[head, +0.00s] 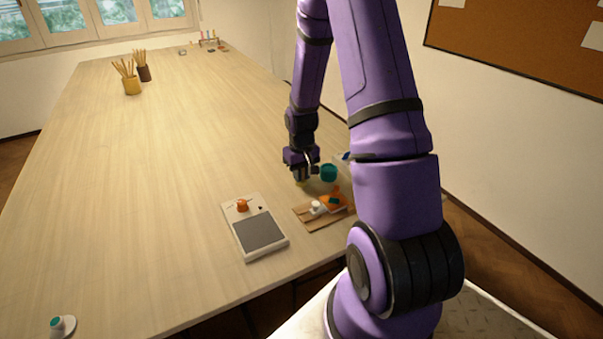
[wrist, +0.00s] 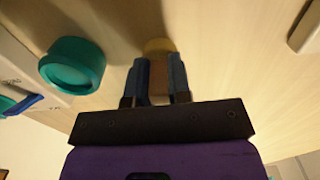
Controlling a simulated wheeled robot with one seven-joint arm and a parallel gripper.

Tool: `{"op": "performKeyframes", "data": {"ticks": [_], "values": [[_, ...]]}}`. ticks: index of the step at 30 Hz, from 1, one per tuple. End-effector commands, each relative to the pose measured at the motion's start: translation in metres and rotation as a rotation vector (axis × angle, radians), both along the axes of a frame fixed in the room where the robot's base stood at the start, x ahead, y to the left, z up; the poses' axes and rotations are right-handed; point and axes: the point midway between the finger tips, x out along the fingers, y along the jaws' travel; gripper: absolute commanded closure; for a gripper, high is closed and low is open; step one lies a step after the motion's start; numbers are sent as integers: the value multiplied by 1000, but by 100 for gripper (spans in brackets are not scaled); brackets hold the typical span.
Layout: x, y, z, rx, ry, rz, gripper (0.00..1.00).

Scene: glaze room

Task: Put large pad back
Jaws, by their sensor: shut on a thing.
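My gripper (head: 300,178) is low over the table, to the left of a teal round container (head: 328,172). In the wrist view my gripper (wrist: 157,85) is shut on a tan thing with a yellowish rounded end (wrist: 157,46). It sits between the two fingers, close to the wood surface. Its lower part is hidden by the fingers and the gripper body, so I cannot tell for sure whether it is the large pad or whether it touches the table. The teal container (wrist: 72,66) also shows in the wrist view, left of the fingers and apart from them.
A brown board (head: 310,222) with white and orange items lies in front of my gripper. A pale device (head: 280,246) with a grey panel and an orange knob lies left of it. Pencil cups (head: 132,86) stand far back. The left and middle table (head: 130,190) are mostly clear.

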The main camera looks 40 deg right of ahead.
Motion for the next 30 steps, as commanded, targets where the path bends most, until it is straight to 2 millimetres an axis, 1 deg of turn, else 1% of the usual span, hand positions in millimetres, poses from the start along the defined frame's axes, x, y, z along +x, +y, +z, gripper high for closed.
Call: {"op": "performKeyframes", "data": {"ticks": [1, 4, 12, 16, 20, 30], "values": [[0, 0, -1, 0, 0, 0, 79], [0, 0, -1, 0, 0, 0, 56], [0, 0, 0, 0, 0, 0, 56], [0, 0, 6, 0, 0, 0, 56], [1, 0, 22, -1, -3, -1, 56], [1, -1, 86, -2, -5, -1, 56]]}}
